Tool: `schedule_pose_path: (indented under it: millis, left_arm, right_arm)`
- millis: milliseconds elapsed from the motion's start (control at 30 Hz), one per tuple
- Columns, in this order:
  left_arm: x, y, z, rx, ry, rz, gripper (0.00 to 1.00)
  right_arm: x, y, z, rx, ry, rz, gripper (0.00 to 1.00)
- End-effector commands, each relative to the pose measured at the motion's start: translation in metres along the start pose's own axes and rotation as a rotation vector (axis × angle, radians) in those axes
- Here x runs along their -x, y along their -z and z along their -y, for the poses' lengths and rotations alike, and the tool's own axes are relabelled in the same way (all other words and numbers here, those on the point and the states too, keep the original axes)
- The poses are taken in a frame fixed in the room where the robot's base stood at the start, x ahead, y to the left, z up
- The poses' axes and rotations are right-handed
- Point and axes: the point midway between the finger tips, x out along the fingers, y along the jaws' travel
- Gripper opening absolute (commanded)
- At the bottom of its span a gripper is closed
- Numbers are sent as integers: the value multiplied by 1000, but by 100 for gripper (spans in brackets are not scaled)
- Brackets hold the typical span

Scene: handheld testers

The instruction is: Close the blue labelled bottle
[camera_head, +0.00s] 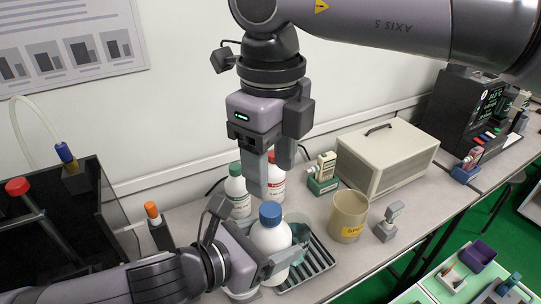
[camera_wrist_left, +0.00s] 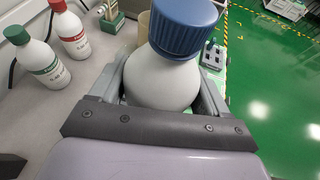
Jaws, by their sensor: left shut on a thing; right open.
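The white bottle (camera_head: 268,238) with a blue cap (camera_head: 270,212) stands upright near the front of the bench. The cap sits on its neck; I cannot tell if it is screwed tight. My left gripper (camera_head: 275,262) is shut around the bottle's body. In the left wrist view the bottle (camera_wrist_left: 160,82) is between both fingers, with the blue cap (camera_wrist_left: 186,27) above. Its label is hidden from view. My right gripper (camera_head: 272,175) is open and empty, pointing down above and behind the blue cap, apart from it.
A green-capped bottle (camera_head: 237,192) and a red-capped bottle (camera_head: 272,180) stand close behind. A dark ribbed tray (camera_head: 312,264) lies to the right, then a beige beaker (camera_head: 348,214). A beige box (camera_head: 388,155) stands behind; a black panel (camera_head: 75,225) is left.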

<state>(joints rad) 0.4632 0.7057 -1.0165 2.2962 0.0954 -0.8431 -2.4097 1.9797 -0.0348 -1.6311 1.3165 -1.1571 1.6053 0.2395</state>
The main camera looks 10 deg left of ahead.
Motion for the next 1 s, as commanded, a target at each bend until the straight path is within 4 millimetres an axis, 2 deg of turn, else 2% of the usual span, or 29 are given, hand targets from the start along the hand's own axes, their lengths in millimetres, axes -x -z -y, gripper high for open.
schedule_pose_path:
  millis: [300, 500, 700, 1000]
  left_arm:
    - [0, -2, 0, -1, 1, 4, 0]
    - [0, -2, 0, -1, 1, 4, 0]
    - [0, -2, 0, -1, 1, 4, 0]
    - [0, -2, 0, -1, 1, 4, 0]
  right_arm:
    - [5, 0, -1, 478, -1, 0, 55]
    - [7, -1, -1, 661, -1, 0, 55]
    - [7, -1, -1, 720, -1, 0, 55]
    - [6, -1, -1, 720, -1, 0, 55]
